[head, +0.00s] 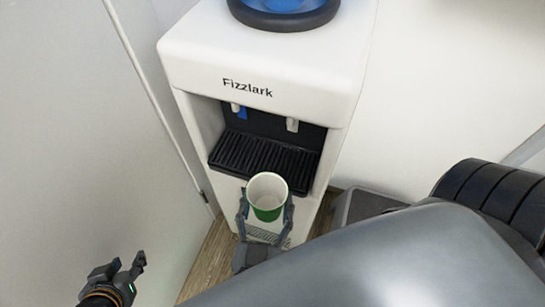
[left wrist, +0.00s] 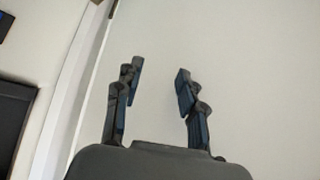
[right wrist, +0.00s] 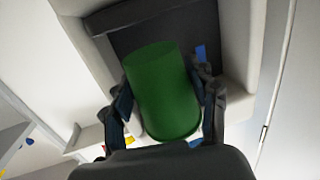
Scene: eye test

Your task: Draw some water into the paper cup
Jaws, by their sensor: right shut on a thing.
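A green paper cup (head: 267,197) with a white inside stands upright between the fingers of my right gripper (head: 265,212), which is shut on it. The cup is in front of and just below the black drip tray (head: 262,160) of a white water dispenser (head: 270,60). No water can be made out inside the cup. In the right wrist view the cup (right wrist: 163,92) sits between both fingers. The dispenser has a blue-marked tap (head: 239,110) and a white tap (head: 292,124). My left gripper (head: 122,268) is open and empty at the lower left; it also shows in the left wrist view (left wrist: 158,80).
A pale door or panel (head: 80,130) stands left of the dispenser. A blue water bottle (head: 285,5) sits on the dispenser's top. My own arm fills the lower right. A strip of wooden floor (head: 212,260) shows between panel and dispenser.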

